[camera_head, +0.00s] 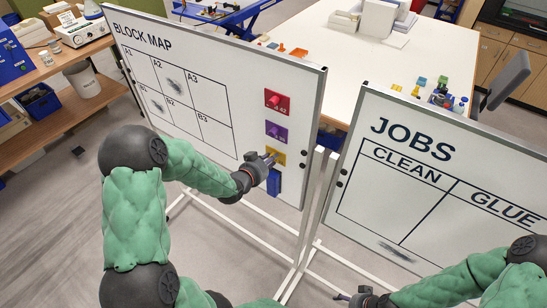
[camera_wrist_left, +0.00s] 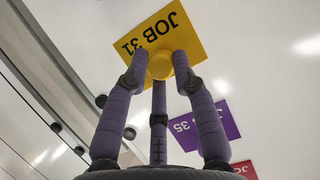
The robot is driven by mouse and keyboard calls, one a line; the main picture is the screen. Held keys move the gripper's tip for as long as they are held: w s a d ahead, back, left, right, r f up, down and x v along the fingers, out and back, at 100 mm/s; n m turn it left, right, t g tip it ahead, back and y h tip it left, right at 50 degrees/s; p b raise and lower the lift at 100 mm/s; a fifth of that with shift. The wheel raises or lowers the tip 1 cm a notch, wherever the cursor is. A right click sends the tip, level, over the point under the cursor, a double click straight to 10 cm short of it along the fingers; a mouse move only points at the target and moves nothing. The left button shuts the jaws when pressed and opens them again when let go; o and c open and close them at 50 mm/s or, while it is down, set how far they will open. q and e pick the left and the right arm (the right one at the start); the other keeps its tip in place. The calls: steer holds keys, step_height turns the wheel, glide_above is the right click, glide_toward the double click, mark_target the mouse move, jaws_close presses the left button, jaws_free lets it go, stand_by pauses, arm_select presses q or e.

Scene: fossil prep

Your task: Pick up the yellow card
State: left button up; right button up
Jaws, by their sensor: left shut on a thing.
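The yellow card (camera_head: 280,156) is at the right side of the BLOCK MAP whiteboard (camera_head: 240,60), below the purple card. It reads JOB 31 upside down in the left wrist view (camera_wrist_left: 188,30) and has a round yellow knob (camera_wrist_left: 160,66) on its face. My left gripper (camera_head: 270,161) is shut on this knob, with its purple fingers (camera_wrist_left: 162,70) around it. I cannot tell whether the card touches the board. My right gripper (camera_head: 346,297) is low at the bottom of the head view, in front of the JOBS board; its fingers are too small to read.
A red card (camera_head: 283,97) and a purple card (camera_head: 270,131) hang above the yellow one. The JOBS whiteboard (camera_head: 430,180) stands to the right. A white table (camera_head: 400,60) with small items is behind; wooden shelves (camera_head: 60,90) are at left.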

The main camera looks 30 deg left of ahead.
arm_select(q)
steer(key=shift+r, duration=0.1)
steer(key=shift+s+a+r, duration=0.1)
steer(key=shift+s+r, duration=0.15)
jaws_close()
step_height(320, 180, up, 6)
steer(key=r, duration=0.1)
steer(key=s+a, duration=0.1)
steer(key=s, duration=1.8)
steer(key=shift+s+a+f+b, duration=0.15)
steer(key=shift+s+f+b, duration=0.1)
steer(key=shift+f+b, duration=0.1)
